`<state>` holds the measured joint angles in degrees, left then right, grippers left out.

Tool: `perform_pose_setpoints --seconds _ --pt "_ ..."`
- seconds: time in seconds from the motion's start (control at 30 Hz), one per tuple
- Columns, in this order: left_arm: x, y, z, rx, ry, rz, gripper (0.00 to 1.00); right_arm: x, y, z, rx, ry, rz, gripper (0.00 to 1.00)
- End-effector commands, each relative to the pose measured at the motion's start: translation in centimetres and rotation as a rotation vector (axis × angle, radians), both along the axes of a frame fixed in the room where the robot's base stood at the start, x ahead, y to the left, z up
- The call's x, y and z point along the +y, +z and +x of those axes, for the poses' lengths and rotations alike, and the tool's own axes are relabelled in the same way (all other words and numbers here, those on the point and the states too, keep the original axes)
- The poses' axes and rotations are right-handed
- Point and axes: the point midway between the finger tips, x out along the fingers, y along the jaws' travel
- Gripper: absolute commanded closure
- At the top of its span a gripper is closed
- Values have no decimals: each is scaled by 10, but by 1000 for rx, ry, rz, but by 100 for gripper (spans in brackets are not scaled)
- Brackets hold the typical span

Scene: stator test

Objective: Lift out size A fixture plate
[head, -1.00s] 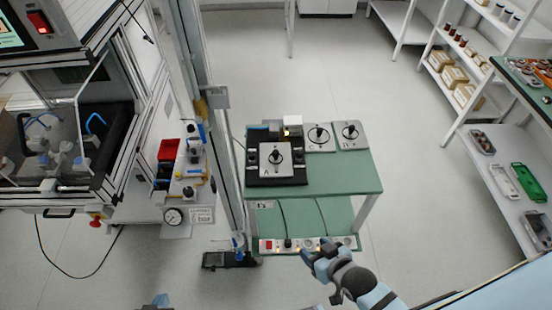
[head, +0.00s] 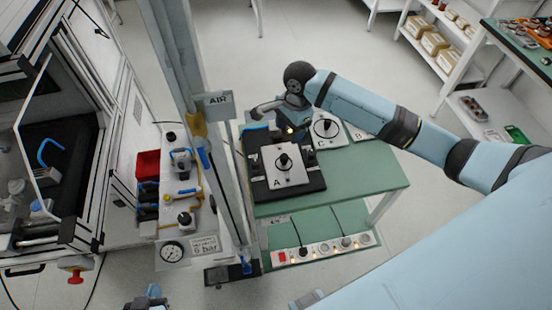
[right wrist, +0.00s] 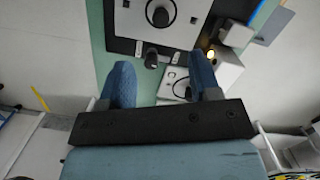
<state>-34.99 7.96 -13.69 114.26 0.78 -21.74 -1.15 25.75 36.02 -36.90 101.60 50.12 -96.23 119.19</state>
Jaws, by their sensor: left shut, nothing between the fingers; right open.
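The size A fixture plate (head: 299,175) is a light grey square with a black knob, lying flat in a black base (head: 262,187) on the green table. In the right wrist view the plate (right wrist: 135,20) is at the top, cut by the frame edge, its round knob showing. My right gripper (head: 283,118) is above the back of the base, behind the plate. Its blue fingers (right wrist: 162,80) are apart, with nothing held between them; the plate lies beyond them. My left gripper (head: 148,297) is shut and empty at the bottom edge, far from the plate.
Plates C (head: 322,138) and B (head: 358,133) lie behind and right of the base, partly covered by my right arm. A lit lamp (right wrist: 211,54) is close to the right finger. A post with an AIR sign (head: 218,99) stands left. The table's front right (head: 365,180) is clear.

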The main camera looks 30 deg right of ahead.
Motion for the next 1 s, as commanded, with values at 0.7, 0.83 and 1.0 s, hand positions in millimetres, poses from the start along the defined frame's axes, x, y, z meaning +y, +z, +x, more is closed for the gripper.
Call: perform_pose_setpoints --seconds 0.7,0.83,1.0 --pt "3 -2 -2 6 3 5 100 9 -91 0 9 -15 -5 43" --pt "3 1 -2 6 3 5 100 10 -110 2 10 -15 -7 43" --pt "3 2 -1 3 4 5 100 13 -131 2 9 -14 -6 43"
